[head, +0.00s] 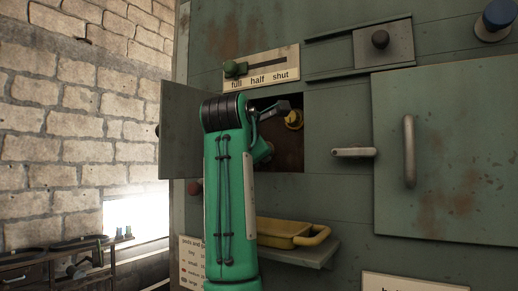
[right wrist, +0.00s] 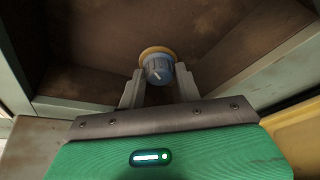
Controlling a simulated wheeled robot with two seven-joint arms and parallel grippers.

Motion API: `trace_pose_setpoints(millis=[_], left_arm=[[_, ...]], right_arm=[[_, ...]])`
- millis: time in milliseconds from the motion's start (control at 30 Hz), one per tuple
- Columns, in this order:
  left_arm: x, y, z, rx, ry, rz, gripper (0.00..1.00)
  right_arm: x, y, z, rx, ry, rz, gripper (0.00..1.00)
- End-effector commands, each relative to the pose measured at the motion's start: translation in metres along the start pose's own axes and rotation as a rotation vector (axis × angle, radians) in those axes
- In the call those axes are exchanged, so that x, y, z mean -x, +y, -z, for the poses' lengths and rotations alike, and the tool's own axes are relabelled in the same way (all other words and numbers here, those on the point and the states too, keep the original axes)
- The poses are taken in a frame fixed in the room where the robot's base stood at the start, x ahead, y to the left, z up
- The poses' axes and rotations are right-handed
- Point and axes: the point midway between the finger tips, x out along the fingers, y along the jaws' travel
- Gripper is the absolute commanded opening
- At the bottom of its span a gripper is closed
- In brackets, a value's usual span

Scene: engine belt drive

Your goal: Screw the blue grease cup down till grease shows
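The blue grease cup (right wrist: 159,70) has a ribbed cap with a white mark and a yellow collar behind it. It sits inside an open compartment, and its yellow part (head: 293,119) shows in the head view. My right gripper (right wrist: 160,77) reaches into the compartment, with one finger close against each side of the blue cap. The fingers look shut on it, with no clear gap. In the head view my right gripper (head: 279,108) partly hides the cup. No grease is visible. My left gripper is not in view.
An open door (head: 184,128) stands left of the compartment. A lever handle (head: 353,153) sticks out to its right. A blue knob (head: 497,20) is at upper right.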

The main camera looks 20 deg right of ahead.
Motion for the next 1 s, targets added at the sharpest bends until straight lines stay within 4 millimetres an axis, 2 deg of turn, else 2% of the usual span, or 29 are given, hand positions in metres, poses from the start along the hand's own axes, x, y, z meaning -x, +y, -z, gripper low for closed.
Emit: trace_pose_setpoints(millis=[33, 133, 367, 567, 1000], left_arm=[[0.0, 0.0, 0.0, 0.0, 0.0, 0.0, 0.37], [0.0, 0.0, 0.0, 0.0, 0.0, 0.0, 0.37], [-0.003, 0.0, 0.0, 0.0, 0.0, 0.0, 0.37], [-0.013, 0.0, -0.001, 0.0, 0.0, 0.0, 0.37], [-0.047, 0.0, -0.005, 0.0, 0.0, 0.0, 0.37]], right_arm=[[0.0, 0.0, 0.0, 0.0, 0.0, 0.0, 0.24], [0.0, 0.0, 0.0, 0.0, 0.0, 0.0, 0.05], [0.0, -0.001, 0.001, -0.012, 0.001, -0.004, 0.05], [-0.001, -0.003, 0.001, -0.084, 0.002, -0.03, 0.05], [-0.001, -0.006, 0.002, -0.383, 0.012, -0.141, 0.05]])
